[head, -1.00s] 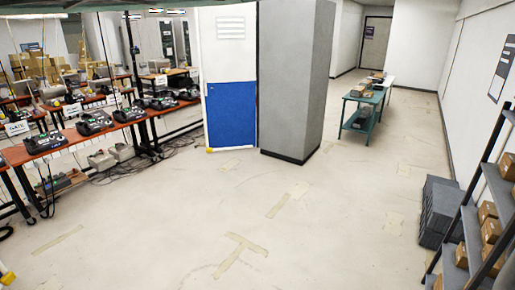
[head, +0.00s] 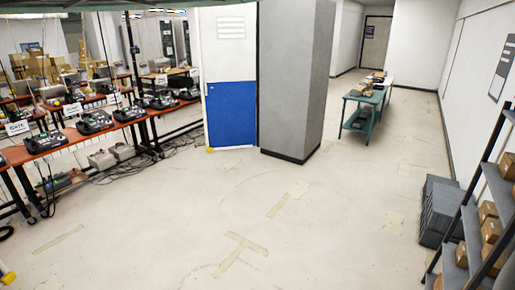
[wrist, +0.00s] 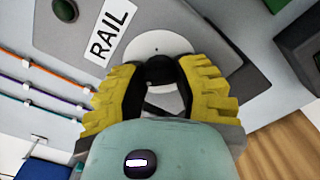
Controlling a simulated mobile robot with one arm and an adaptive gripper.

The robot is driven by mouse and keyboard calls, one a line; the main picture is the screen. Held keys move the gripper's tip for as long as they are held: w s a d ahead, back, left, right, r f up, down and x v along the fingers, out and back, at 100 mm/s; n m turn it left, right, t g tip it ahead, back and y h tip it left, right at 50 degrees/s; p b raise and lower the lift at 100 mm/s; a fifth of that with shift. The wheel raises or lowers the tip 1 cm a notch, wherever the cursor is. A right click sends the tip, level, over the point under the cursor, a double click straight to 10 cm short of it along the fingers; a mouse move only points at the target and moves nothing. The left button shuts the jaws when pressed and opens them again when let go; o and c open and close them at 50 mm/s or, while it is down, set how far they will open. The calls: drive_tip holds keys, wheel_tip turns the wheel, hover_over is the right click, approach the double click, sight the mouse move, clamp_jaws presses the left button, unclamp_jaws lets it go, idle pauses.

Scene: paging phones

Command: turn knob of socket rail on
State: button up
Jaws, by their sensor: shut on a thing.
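In the wrist view, a dark knob (wrist: 160,68) sits on a pale round disc (wrist: 205,43) on a grey panel (wrist: 235,22). A white label reading "RAIL" (wrist: 112,30) is beside the disc. My gripper (wrist: 160,88) has yellow ribbed fingers on both sides of the knob and is shut on it. The fingers and the gripper body hide part of the knob, and I cannot tell its exact setting. A dark green round lamp or button (wrist: 65,10) is on the panel at the upper left. My gripper and the knob do not show in the head view.
Orange, purple and teal cables (wrist: 40,90) run along the wall left of the panel in the wrist view. The head view shows phone tables (head: 95,122) at left, a grey pillar (head: 297,75), a green cart (head: 365,105) and a shelf (head: 475,225). The middle floor is clear.

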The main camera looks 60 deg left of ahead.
clamp_jaws()
drive_tip(key=shift+f+m+b, duration=0.1)
drive_tip(key=shift+m+b, duration=0.2)
drive_tip(key=shift+s+f+m+b, duration=0.1)
drive_tip(key=shift+m+b, duration=0.7)
drive_tip(key=shift+b, duration=0.05)
drive_tip(key=m+b, duration=0.5)
drive_tip(key=m, duration=0.1)
drive_tip(key=shift+b, duration=0.4)
drive_tip(key=m+b, duration=0.5)
drive_tip(key=b, duration=0.1)
drive_tip(key=shift+f+m, duration=0.1)
drive_tip(key=shift+m, duration=0.3)
drive_tip(key=m+b, duration=0.1)
drive_tip(key=b, duration=0.1)
drive_tip(key=m+b, duration=0.1)
drive_tip(key=b, duration=0.1)
drive_tip(key=m+b, duration=0.2)
drive_tip(key=shift+r, duration=0.25)
drive_tip(key=shift+d, duration=0.1)
